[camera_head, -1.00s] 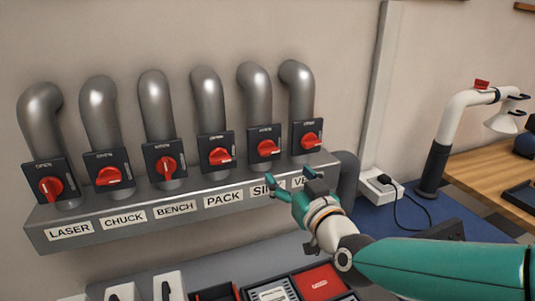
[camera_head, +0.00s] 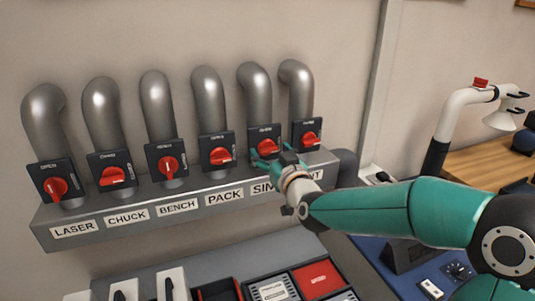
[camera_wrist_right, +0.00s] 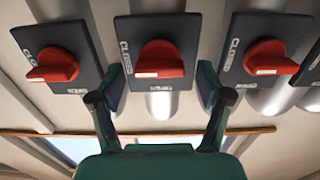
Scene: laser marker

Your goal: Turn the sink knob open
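The sink knob is a red rotary handle (camera_head: 266,147) on a dark square plate, fifth from the left above the grey labelled ledge (camera_head: 140,226). The sink label is partly hidden by my right gripper. My right gripper (camera_head: 276,158) is open at this knob. In the right wrist view its fingertips (camera_wrist_right: 163,86) stand on both sides of the handle, with gaps visible and nothing gripped. My left gripper is not in view.
The pack knob (camera_head: 220,156) and vent knob (camera_head: 309,138) are close on either side. Grey pipes (camera_head: 256,90) rise above the plates. Trays with a red box (camera_head: 316,278) lie below. A white lamp arm (camera_head: 462,105) stands at the right.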

